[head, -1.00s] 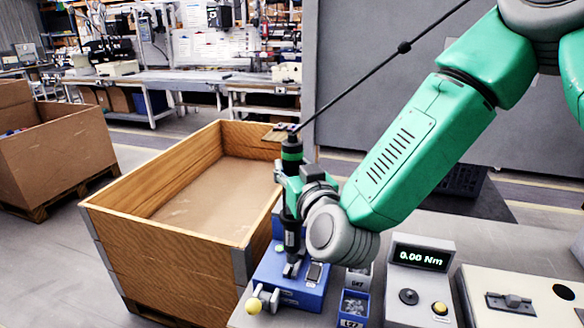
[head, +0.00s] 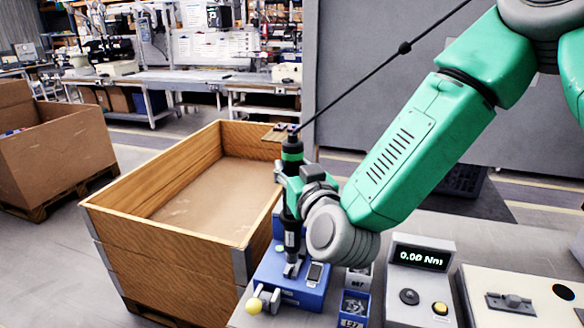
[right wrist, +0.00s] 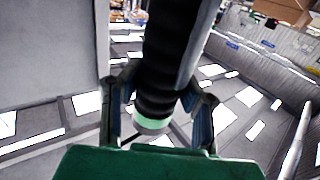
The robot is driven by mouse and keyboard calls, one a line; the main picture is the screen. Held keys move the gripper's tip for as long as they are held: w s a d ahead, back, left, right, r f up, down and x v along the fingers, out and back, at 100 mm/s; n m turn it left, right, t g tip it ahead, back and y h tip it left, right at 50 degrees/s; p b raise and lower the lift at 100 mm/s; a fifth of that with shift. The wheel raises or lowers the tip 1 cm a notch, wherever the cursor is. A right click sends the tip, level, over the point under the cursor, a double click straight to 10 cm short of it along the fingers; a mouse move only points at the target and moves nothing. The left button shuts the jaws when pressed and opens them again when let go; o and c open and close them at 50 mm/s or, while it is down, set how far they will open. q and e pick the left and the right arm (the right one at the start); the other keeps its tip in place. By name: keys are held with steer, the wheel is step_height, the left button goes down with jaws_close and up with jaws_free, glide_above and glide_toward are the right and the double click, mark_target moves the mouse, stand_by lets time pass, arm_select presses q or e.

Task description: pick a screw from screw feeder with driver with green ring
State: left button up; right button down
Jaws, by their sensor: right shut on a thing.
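The black driver with the green ring (head: 292,150) stands upright in my right gripper (head: 292,195) in the head view. My right gripper is shut on it, and the driver's lower end is over the blue screw feeder (head: 307,292). Whether the tip touches the feeder or holds a screw cannot be told. In the right wrist view, the driver's dark ribbed body (right wrist: 165,70) and pale green ring (right wrist: 150,126) show between the fingers (right wrist: 158,100). My left gripper is not in view.
A small blue screw bin (head: 354,308) stands right of the feeder. A torque meter (head: 421,255) reads 0.00 Nm. A beige box (head: 520,295) is farther right. A wooden crate (head: 165,245) stands left of the bench. A cable (head: 385,62) runs from the driver's top.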

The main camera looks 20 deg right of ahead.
mark_target(296, 150)
steer(key=shift+f, duration=0.3)
stand_by(0.4)
steer(key=shift+f+b, duration=0.6)
steer(key=shift+b, duration=0.05)
steer(key=shift+f, duration=0.2)
stand_by(0.5)
steer(key=shift+r, duration=0.1)
steer(key=shift+r+p, duration=2.7)
steer(key=shift+r, duration=0.8)
steer(key=shift+f, duration=0.1)
